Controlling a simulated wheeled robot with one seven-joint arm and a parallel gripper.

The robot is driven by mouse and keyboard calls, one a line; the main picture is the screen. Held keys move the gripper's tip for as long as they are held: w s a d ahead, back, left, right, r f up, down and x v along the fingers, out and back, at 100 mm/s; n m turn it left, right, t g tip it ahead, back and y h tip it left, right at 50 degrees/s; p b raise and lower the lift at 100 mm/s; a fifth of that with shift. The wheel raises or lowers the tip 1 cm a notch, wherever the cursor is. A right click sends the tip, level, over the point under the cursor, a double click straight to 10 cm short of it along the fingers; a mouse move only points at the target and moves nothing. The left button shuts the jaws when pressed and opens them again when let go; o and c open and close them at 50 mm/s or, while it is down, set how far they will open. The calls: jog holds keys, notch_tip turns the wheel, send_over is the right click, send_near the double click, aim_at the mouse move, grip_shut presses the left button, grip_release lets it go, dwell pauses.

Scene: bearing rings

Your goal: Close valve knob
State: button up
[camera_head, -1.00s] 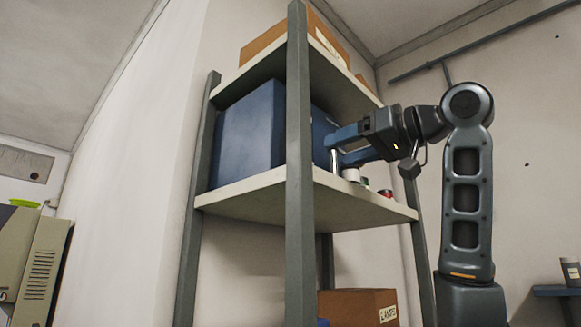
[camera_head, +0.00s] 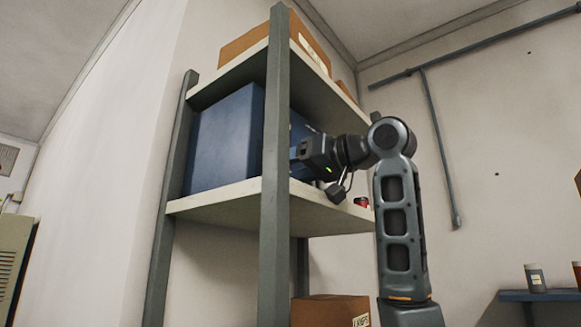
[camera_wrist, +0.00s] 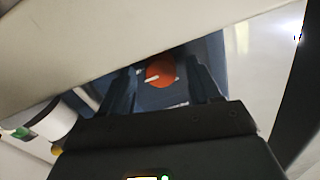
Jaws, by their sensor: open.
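The valve knob (camera_wrist: 158,71) is a round orange-red disc with a pale bar mark, seen in the wrist view on a dark blue surface. My gripper (camera_wrist: 163,82) has its two blue fingers apart, one on each side of the knob in the picture. I cannot tell whether they touch it. In the head view the blue box (camera_head: 226,140) stands on the middle shelf, and my gripper reaches in towards its right side. The fingertips and the knob are hidden there behind the shelf post.
The grey front post (camera_head: 275,180) stands close to my gripper. The upper shelf (camera_head: 235,72) is above it and the middle shelf (camera_head: 225,208) below. A small red item (camera_head: 361,202) sits near the shelf's right end. A white cylinder (camera_wrist: 55,120) lies left of my fingers.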

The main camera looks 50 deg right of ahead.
jog(key=c, duration=1)
jog(key=shift+c, duration=0.2)
jog(key=n, duration=0.4)
jog(key=shift+n+b, duration=0.3)
jog(key=n, duration=0.4)
jog(key=shift+a+r+n, duration=0.1)
jog(key=shift+n, duration=0.2)
jog(key=n, duration=0.4)
jog(key=shift+b, duration=0.4)
jog(key=shift+a+n+h, duration=0.15)
jog(key=shift+n+h, duration=0.15)
jog(key=shift+n, duration=1.9)
